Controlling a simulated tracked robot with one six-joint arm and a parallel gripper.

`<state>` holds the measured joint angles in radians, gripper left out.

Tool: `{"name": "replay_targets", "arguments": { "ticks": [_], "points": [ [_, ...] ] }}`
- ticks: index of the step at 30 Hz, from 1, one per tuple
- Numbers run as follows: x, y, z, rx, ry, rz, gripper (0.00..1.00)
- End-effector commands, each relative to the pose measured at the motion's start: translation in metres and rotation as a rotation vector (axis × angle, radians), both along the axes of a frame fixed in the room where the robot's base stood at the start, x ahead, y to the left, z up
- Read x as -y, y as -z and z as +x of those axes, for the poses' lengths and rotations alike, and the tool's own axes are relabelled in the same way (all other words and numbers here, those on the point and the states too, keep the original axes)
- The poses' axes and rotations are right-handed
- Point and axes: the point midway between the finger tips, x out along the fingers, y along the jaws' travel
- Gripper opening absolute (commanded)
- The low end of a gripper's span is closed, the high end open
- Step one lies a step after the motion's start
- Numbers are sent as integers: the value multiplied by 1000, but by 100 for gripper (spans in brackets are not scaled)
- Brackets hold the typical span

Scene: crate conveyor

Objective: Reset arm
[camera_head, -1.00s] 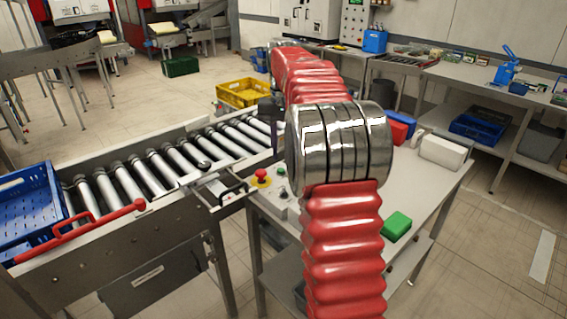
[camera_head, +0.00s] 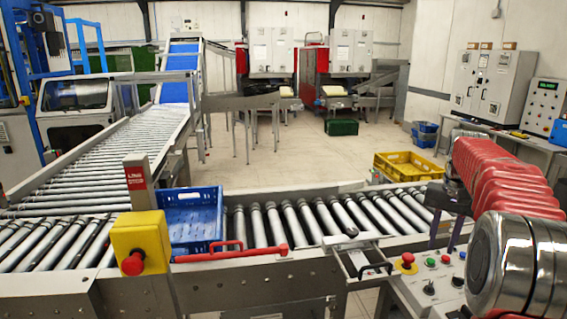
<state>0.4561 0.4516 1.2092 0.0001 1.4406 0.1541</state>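My red-sleeved arm with its silver joint is at the right edge of the head view. My gripper (camera_head: 445,234) hangs beyond it, over the right end of the roller conveyor near the control panel. Its two dark purple fingers point down and are apart, with nothing visible between them. A blue crate (camera_head: 193,222) sits on the rollers left of centre, well to the left of my gripper. The conveyor (camera_head: 283,226) is bare between the crate and my gripper.
A red bar (camera_head: 232,253) runs along the conveyor's front edge. A yellow box with a red button (camera_head: 140,243) stands at front left. A control panel (camera_head: 436,283) is below my gripper. A yellow crate (camera_head: 408,166) is behind the conveyor. Open floor lies further back.

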Motion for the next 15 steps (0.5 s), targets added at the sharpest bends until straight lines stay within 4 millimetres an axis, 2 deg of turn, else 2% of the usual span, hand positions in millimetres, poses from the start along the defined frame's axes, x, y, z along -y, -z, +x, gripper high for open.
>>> {"name": "replay_targets", "arguments": {
  "ticks": [1, 5, 15],
  "points": [
    [-1, 12, -2, -9, -8, 5, 27],
    [-6, 28, -12, -8, -27, 3, 27],
    [-42, 37, -41, 24, -99, -16, 27]
  ]
}}
